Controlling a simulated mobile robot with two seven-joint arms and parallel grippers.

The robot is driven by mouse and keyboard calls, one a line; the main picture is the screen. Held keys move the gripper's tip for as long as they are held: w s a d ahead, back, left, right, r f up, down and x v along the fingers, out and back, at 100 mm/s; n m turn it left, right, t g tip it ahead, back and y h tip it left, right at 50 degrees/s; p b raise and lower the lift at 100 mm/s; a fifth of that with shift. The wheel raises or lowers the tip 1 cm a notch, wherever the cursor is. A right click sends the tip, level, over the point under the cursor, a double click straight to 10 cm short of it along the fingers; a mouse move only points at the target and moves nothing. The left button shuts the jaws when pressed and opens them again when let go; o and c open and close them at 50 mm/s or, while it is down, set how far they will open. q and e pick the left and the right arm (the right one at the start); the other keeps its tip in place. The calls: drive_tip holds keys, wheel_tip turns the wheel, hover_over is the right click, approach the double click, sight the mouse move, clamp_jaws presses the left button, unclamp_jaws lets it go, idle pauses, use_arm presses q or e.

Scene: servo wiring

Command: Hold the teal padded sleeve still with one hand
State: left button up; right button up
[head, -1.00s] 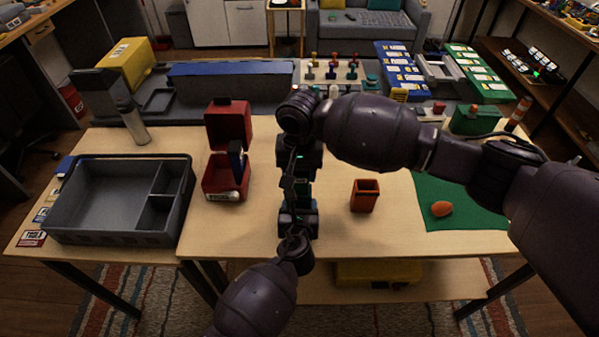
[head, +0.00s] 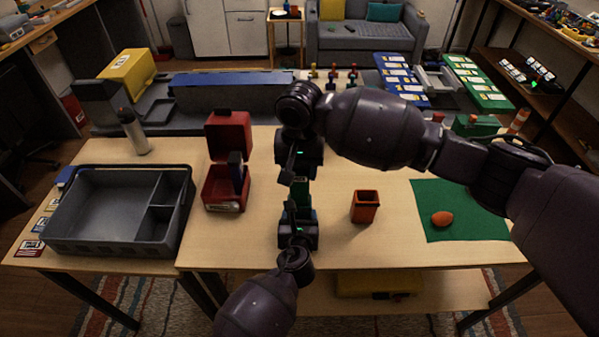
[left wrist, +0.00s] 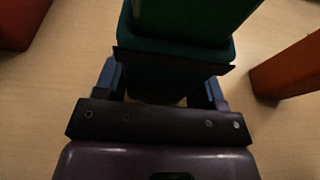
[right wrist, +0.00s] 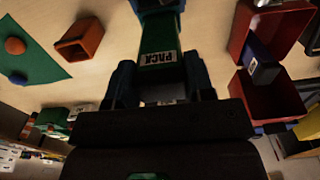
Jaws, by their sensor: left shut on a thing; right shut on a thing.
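The teal padded sleeve (left wrist: 172,52) sits between the fingers of my left gripper (left wrist: 165,88), which is shut on it. In the head view my left gripper (head: 298,213) is the lower one, over the table. A green pack (left wrist: 195,18) stands out of the sleeve's open end. My right gripper (right wrist: 160,88) is shut on this pack, whose "PACK" label (right wrist: 158,58) shows in the right wrist view. In the head view a strip of green (head: 301,192) shows between the two grippers. How deep the pack sits in the sleeve is hidden.
A red open box (head: 222,192) stands left of my grippers, with a grey tray (head: 85,249) farther left. An orange cup (head: 365,207) stands to the right. An orange egg-shaped thing (head: 441,219) lies on a green mat (head: 470,200).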

use_arm(q)
drive_tip(key=shift+f, duration=0.1)
use_arm(e)
drive_tip(key=shift+r, duration=1.6)
use_arm(q)
drive_tip(key=o, duration=1)
drive_tip(key=shift+c, duration=0.2)
drive_tip(key=v, duration=1.2)
drive_tip(key=shift+s, duration=0.15)
use_arm(e)
drive_tip(key=shift+s, duration=0.15)
